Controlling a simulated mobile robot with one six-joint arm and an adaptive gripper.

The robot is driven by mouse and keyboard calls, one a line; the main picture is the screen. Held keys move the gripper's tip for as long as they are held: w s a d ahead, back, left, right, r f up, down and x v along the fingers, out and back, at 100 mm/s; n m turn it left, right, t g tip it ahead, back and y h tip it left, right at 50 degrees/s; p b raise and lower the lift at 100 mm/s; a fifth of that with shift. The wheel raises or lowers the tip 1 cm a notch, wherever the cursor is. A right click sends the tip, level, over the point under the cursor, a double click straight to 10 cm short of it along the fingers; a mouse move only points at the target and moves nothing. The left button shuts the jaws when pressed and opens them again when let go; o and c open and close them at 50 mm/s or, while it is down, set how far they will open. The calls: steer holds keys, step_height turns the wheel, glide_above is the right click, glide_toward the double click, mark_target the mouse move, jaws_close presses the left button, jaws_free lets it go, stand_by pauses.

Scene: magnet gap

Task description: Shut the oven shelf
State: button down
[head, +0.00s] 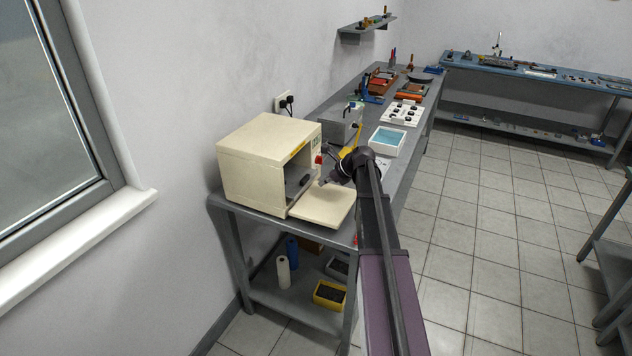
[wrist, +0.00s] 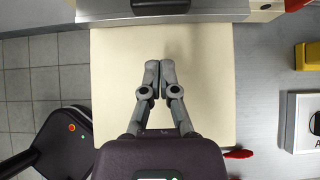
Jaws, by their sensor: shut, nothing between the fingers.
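The oven (head: 262,155) is a cream box on the near end of the bench. Its cream door (head: 322,207) is folded down flat in front of the opening; in the wrist view the door (wrist: 110,100) fills the middle. A grey shelf front (wrist: 215,10) with a black handle (wrist: 160,7) shows at the top of the wrist view; how far it sticks out I cannot tell. My gripper (head: 323,182) is above the lowered door, in front of the opening. In the wrist view my gripper (wrist: 159,66) is shut and empty, its fingertips pointing at the handle and apart from it.
A grey box (head: 341,127) and a white tray with a blue inside (head: 387,140) stand farther along the bench. A yellow bin (head: 329,294) and white bottle (head: 283,271) are on the lower shelf.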

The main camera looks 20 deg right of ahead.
steer(key=p+v, duration=0.6)
steer(key=v, duration=0.3)
steer(key=shift+r, duration=0.15)
stand_by(0.4)
steer(key=f+t+y+b, duration=0.1)
steer(key=b, duration=0.2)
steer(key=f+t+y+b, duration=0.1)
steer(key=f+b, duration=0.1)
steer(key=b, duration=0.2)
steer(key=f+t+y+b, duration=0.1)
steer(key=f+b, duration=0.1)
steer(key=b, duration=0.1)
steer(key=shift+s+a+f+b, duration=0.1)
steer(key=shift+s+f+b, duration=0.1)
steer(key=shift+s+b, duration=0.15)
steer(key=f+t+y+b, duration=0.1)
steer(key=b, duration=0.2)
steer(key=s+d+f+t+y+b, duration=0.1)
steer(key=b, duration=0.3)
steer(key=shift+f+t, duration=0.2)
steer(key=shift+t, duration=0.1)
steer(key=b, duration=0.1)
steer(key=t+b, duration=0.1)
steer(key=shift+s+d+f+b, duration=0.2)
steer(key=shift+s+d+b, duration=0.1)
steer(key=shift+s+d+r+y+b, duration=0.1)
steer(key=shift+s+d+y+b, duration=0.1)
steer(key=shift+y+b, duration=0.2)
